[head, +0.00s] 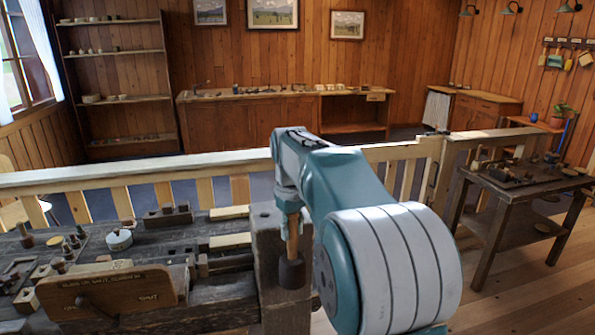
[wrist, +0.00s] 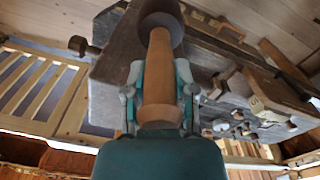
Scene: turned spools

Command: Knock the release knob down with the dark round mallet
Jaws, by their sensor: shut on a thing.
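My gripper (head: 291,205) is shut on the wooden handle of the mallet. In the head view the mallet (head: 291,271) hangs with its dark round head down, in front of the thick wooden block (head: 265,225) at the bench's right end. In the wrist view both fingers of my gripper (wrist: 160,88) are around the tan handle, and the mallet's dark head (wrist: 160,14) is at the top. A dark round knob (wrist: 78,45) on a short stem sticks out from the block on the left there. It looks like the release knob; my arm may hide it in the head view.
A wooden board with lettering (head: 100,292) stands at the bench's front left, with spools and small parts behind it. A pale railing (head: 130,177) runs behind the bench. A small dark table (head: 520,190) stands at the right, with open floor in front.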

